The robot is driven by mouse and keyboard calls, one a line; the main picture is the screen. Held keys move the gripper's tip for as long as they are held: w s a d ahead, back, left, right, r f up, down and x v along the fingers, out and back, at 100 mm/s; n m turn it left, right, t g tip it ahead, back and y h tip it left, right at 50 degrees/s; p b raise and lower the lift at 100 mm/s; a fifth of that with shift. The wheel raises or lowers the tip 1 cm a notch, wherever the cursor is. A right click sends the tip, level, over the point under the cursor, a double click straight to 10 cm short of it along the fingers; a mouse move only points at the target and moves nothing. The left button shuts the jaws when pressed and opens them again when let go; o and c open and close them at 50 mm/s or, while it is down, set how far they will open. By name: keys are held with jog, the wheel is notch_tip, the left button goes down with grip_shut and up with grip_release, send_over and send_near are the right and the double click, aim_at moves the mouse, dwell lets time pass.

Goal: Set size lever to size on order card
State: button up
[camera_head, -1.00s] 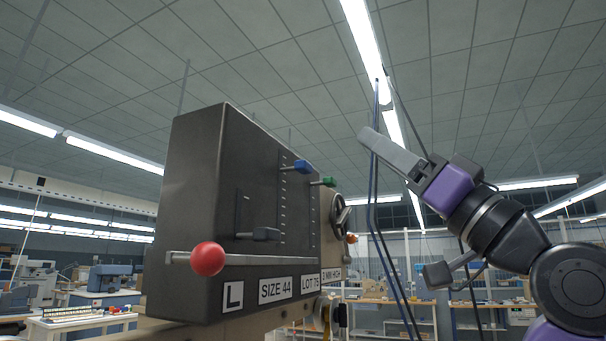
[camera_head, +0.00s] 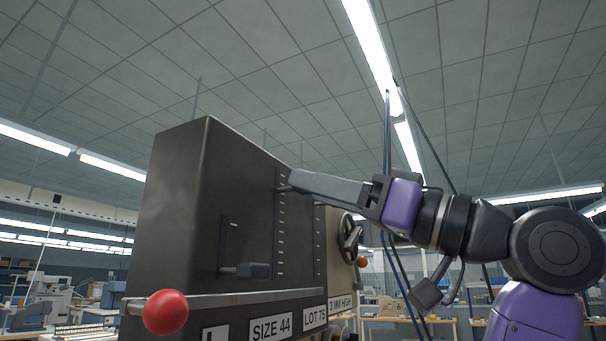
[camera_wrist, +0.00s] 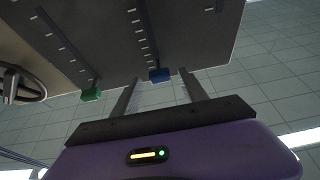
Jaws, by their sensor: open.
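A dark box-shaped machine head (camera_head: 185,215) stands left of centre in the head view, with slotted, tick-marked scales on its face. In the wrist view a blue lever knob (camera_wrist: 159,75) sits at one scale, between the fingertips of my open gripper (camera_wrist: 161,74). I cannot tell whether the fingers touch it. In the head view my gripper (camera_head: 296,180) reaches the upper part of the scale and hides the blue knob. A green knob (camera_wrist: 91,95) is on the neighbouring scale. A label reading SIZE 44 (camera_head: 270,327) is below the face.
A bar with a red ball (camera_head: 166,312) juts out below. Labels L and LOT 75 (camera_head: 314,317) flank the size label. A handwheel (camera_head: 349,236) is at the right. Cables hang behind my arm.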

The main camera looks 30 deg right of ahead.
aim_at(292, 189)
jog(key=shift+p+x, duration=0.4)
jog(key=shift+x, duration=1.15)
jog(key=shift+c, duration=0.2)
grip_shut()
